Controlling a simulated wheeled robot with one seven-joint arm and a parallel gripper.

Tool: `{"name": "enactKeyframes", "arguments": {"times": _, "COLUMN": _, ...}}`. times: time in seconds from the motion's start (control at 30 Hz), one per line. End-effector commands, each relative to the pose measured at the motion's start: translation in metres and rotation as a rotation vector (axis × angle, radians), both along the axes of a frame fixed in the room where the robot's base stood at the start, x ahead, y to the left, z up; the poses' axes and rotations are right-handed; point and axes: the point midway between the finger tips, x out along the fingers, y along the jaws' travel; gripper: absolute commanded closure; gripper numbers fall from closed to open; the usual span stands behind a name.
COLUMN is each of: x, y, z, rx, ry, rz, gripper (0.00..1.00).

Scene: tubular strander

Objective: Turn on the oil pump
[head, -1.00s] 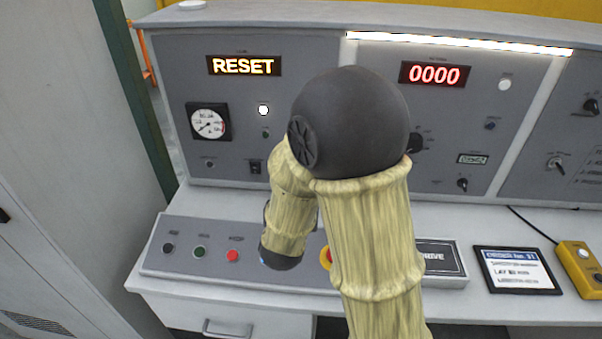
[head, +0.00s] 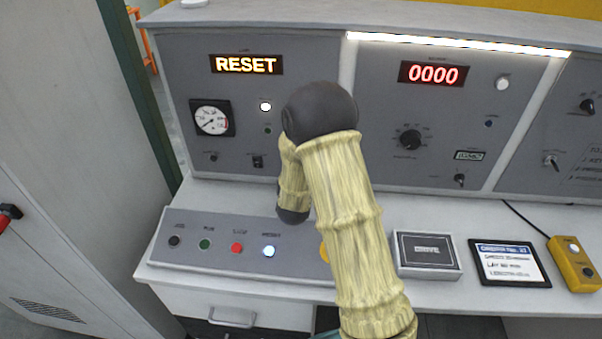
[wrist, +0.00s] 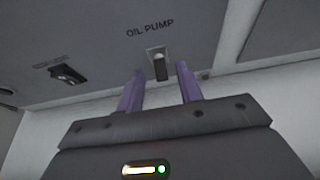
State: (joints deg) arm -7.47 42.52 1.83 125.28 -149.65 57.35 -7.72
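In the wrist view the oil pump switch (wrist: 160,66) sits on the grey panel under the printed words OIL PUMP. It has a pale plate and a dark lever that appears to point down. My gripper (wrist: 160,78) has two purple fingers, open and apart, one on each side of the switch in the picture. Nothing is visibly held. I cannot tell whether the fingers touch the panel. In the head view my arm covers part of the left panel, and the gripper and the oil pump switch are hidden behind it.
Another dark switch (wrist: 66,75) is left of the oil pump switch. In the head view a pressure gauge (head: 212,118), a RESET display (head: 246,64) and a button strip (head: 215,254) with a lit blue-white button (head: 268,252) surround my arm. A DRIVE box (head: 428,255) is on the desk.

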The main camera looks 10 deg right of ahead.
Motion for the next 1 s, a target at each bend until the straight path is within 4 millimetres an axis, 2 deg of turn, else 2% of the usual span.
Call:
{"name": "enactKeyframes", "arguments": {"times": 0.1, "x": 0.0062, "y": -0.0027, "z": -0.0028, "rx": 0.0, "ry": 0.0, "rz": -0.001, "gripper": 0.64}}
{"name": "enactKeyframes", "arguments": {"times": 0.37, "x": 0.0069, "y": -0.0024, "z": -0.0033, "rx": 0.0, "ry": 0.0, "rz": 0.0, "gripper": 0.64}}
{"name": "enactKeyframes", "arguments": {"times": 0.5, "x": 0.0068, "y": -0.002, "z": -0.0032, "rx": 0.0, "ry": 0.0, "rz": 0.0, "gripper": 0.91}}
{"name": "enactKeyframes", "arguments": {"times": 0.57, "x": 0.0068, "y": -0.002, "z": -0.0031, "rx": 0.0, "ry": 0.0, "rz": 0.0, "gripper": 1.0}}
{"name": "enactKeyframes", "arguments": {"times": 0.63, "x": 0.0069, "y": 0.0029, "z": -0.0031, "rx": 0.0, "ry": 0.0, "rz": 0.002, "gripper": 1.0}}
{"name": "enactKeyframes", "arguments": {"times": 1.0, "x": 0.0074, "y": -0.0008, "z": 0.0012, "rx": 0.014, "ry": 0.041, "rz": 0.003, "gripper": 1.0}}
